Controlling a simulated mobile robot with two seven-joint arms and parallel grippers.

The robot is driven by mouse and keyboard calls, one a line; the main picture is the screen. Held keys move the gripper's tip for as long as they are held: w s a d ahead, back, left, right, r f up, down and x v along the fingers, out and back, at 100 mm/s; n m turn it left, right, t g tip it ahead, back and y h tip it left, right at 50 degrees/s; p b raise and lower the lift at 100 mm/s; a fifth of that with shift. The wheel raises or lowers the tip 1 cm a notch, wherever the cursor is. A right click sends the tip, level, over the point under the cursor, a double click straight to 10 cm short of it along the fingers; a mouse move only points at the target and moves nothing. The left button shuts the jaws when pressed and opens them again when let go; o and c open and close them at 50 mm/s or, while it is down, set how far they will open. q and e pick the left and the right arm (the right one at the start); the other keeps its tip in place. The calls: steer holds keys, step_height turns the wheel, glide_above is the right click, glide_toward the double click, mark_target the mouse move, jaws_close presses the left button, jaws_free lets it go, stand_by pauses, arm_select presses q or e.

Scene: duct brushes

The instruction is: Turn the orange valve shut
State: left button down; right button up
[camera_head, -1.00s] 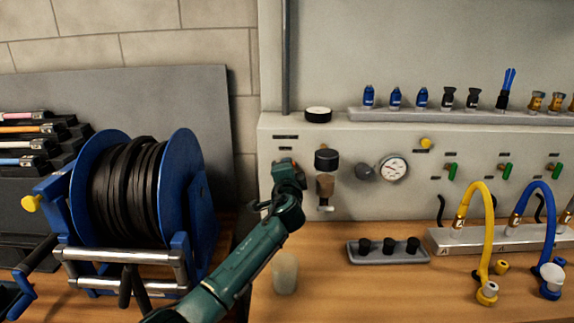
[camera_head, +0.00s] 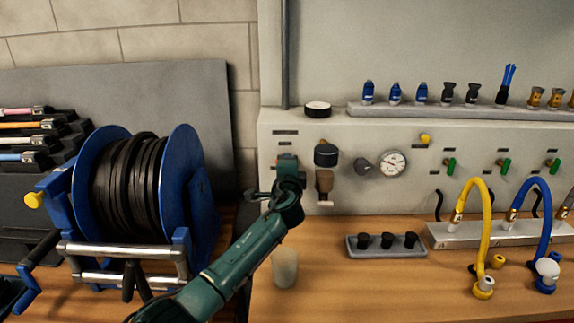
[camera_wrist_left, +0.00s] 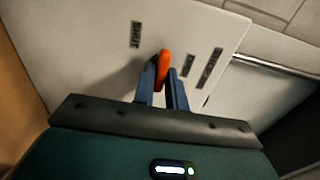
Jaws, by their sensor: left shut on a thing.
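The orange valve (camera_wrist_left: 164,66) shows in the left wrist view as a small orange handle on the pale panel, between the two blue-grey fingers of my left gripper (camera_wrist_left: 163,84). The gripper is shut on it. A label reading SHUT (camera_wrist_left: 136,35) is on the panel to the left of the handle, and other labels are to its right. In the head view my left gripper (camera_head: 287,162) is against the panel's left part, and the valve is hidden behind it. My right gripper is in neither view.
A blue hose reel (camera_head: 185,190) stands left of my arm. A translucent cup (camera_head: 285,268) is on the bench beside it. A grey tray (camera_head: 351,252) holds black caps.

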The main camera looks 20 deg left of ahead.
arm_select(q)
steer(key=c, duration=1.5)
jaws_free()
steer(key=shift+o, duration=0.2)
steer(key=shift+s, duration=0.1)
steer(key=v, duration=1.3)
